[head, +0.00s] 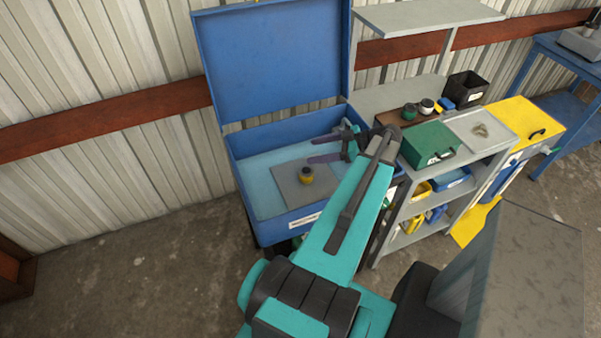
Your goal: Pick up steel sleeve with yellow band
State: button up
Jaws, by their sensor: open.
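The steel sleeve with yellow band (306,175) appears as a small upright piece with a dark top and a yellow lower part. It stands on a grey plate (288,190) inside the open blue tub (250,218). My gripper (312,149) reaches over the tub from the right, its two fingers pointing left. It is open and empty, with a gap between the fingers. In the picture it is just above and beyond the sleeve, apart from it. Its exact height over the plate is hard to tell.
The tub's raised blue lid (275,60) stands behind. To the right, a grey shelf unit (412,237) holds a green case (428,143), a black bin (466,88) and small items including green and white round pieces. Bare concrete floor (130,250) lies left.

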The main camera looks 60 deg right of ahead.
jog(key=b, duration=1)
send_near(307, 170)
jog(key=x, duration=0.6)
jog(key=shift+w+f, duration=0.2)
jog(key=shift+w, duration=0.1)
jog(key=shift+w+a+f+p, duration=0.2)
jog(key=shift+w+p, duration=0.2)
jog(key=shift+w, duration=0.1)
jog(key=shift+w+a+f, duration=0.15)
jog(key=shift+w+f, duration=0.15)
jog(key=shift+w, duration=0.15)
